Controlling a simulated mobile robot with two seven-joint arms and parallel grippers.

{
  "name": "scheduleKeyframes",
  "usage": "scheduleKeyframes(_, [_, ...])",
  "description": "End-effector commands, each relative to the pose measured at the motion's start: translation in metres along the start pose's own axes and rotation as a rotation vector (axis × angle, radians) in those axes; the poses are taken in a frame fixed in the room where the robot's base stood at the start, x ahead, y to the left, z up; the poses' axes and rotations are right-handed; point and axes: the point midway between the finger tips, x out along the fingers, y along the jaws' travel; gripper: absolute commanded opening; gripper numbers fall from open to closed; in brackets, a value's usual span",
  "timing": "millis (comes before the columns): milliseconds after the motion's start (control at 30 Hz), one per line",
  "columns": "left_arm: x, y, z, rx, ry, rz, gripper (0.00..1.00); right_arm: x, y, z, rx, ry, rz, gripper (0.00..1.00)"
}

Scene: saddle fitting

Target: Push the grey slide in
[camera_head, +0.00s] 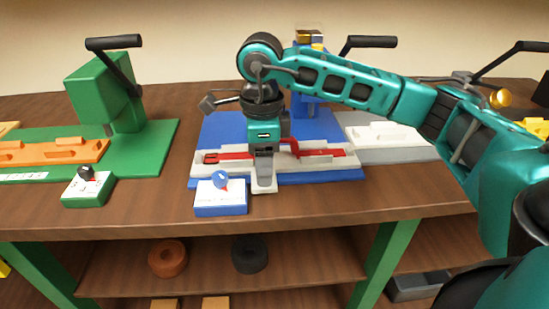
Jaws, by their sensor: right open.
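The blue station (325,128) stands in the middle of the table. A pale grey fixture (212,167) lies across its blue base, with a red part (232,156) running along it. My right gripper (264,184) comes down from above at the middle of the fixture and hides part of it and of the red part. A pale grey piece shows at the gripper's lower end, at the front edge of the base; I cannot tell whether this is the grey slide or my fingers. Contact cannot be made out. My left gripper is not in view.
A green station (105,92) with a black lever stands left. A white fixture (385,137) lies right. Bare table (340,197) lies in front.

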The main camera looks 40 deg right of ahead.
Motion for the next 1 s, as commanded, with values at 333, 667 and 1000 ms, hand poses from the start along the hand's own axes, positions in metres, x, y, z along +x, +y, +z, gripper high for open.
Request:
scheduleKeyframes(333, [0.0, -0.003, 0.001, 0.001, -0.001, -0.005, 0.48, 0.0, 0.0, 0.0, 0.0, 0.0, 0.0, 0.19])
scheduleKeyframes(667, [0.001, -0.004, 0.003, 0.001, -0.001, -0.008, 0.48, 0.0, -0.008, 0.0, 0.001, 0.0, -0.001, 0.1])
scheduleKeyframes(1000, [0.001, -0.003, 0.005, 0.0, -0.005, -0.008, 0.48, 0.0, -0.017, 0.0, 0.0, 0.0, 0.0, 0.1])
